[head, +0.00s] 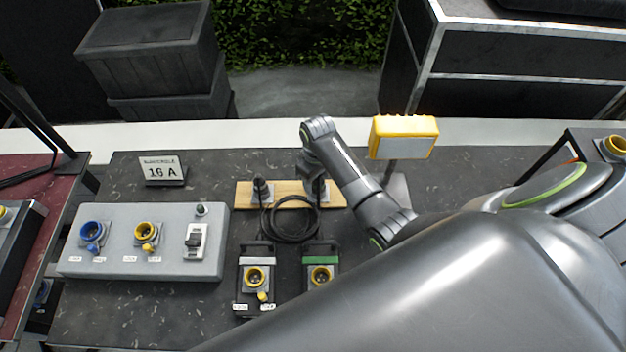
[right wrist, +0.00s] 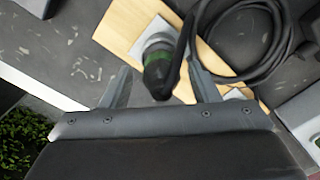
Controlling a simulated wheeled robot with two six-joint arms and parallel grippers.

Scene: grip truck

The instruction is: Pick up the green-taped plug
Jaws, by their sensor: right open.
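The green-taped plug (right wrist: 160,68) is dark with a green band and stands in a pale holder on a wooden board (right wrist: 120,25). In the right wrist view my right gripper (right wrist: 158,72) is open, with one finger on each side of the plug. I see no clear grip on it. In the head view my right gripper (head: 317,182) points down over the right end of the wooden board (head: 290,187), and it mostly hides the green-taped plug there. My left gripper is not in view.
A second dark plug (head: 262,189) stands at the board's left end. A coiled black cable (head: 290,222) lies in front. A grey panel (head: 120,262) is left; a yellow lamp (head: 403,137) stands right.

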